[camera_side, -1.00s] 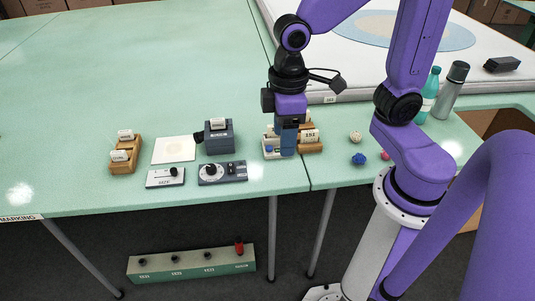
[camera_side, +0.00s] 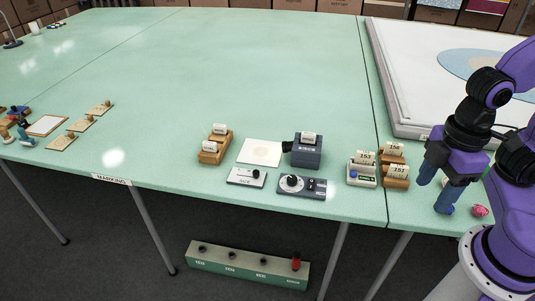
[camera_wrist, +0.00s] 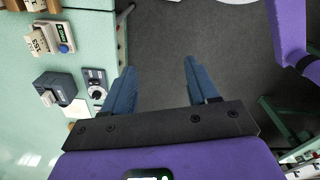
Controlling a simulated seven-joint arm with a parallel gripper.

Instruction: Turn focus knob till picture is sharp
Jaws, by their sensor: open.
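A grey-blue projector box (camera_side: 308,154) with a black lens on its left stands on the green table. A pale sheet (camera_side: 249,147) lies left of it, with a faint, soft-edged beige patch. In front is a dark panel (camera_side: 318,190) with a round dial knob (camera_side: 291,181); I cannot read its label. A slider box (camera_side: 240,181) with a black knob stands left of it. My gripper (camera_side: 435,195) is open and empty, well right of the panel, near the table's front edge. In the wrist view the open fingers (camera_wrist: 159,68) are over the floor, with the dial knob (camera_wrist: 97,93) to their left.
Numbered wooden blocks and a small white device (camera_side: 361,179) stand between the panel and my gripper. A wooden label rack (camera_side: 214,147) is left of the sheet.

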